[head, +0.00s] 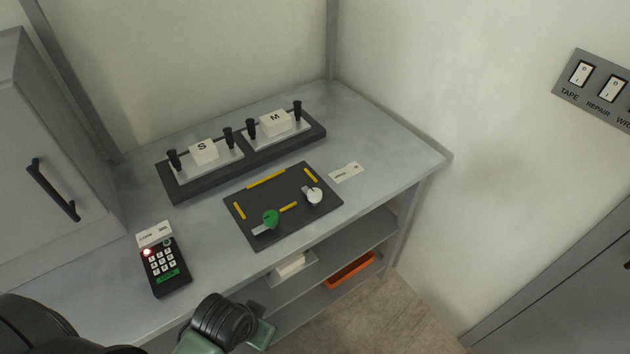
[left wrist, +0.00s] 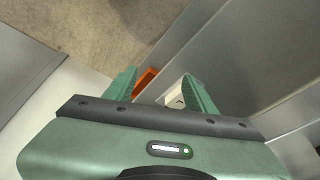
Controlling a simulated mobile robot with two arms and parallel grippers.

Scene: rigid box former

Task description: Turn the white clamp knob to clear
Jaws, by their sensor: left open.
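The white clamp knob (head: 314,195) sits at the right side of a dark plate (head: 285,226) on the grey bench. A small pale bar shows beside it. A green knob (head: 271,218) with a pale bar sits at the plate's front left. My left gripper (head: 245,333) is in front of the bench's front edge, well away from both knobs. In the left wrist view its two green fingers (left wrist: 160,93) are apart with nothing held between them. The knobs do not show in that view. My right gripper is not in view.
A black keypad (head: 165,267) with a red light stands at the bench's left. Blocks marked S (head: 203,151) and M (head: 274,122) sit on a dark base behind the plate. A label (head: 346,172) lies right of it. An orange bin (head: 350,270) is on a shelf below.

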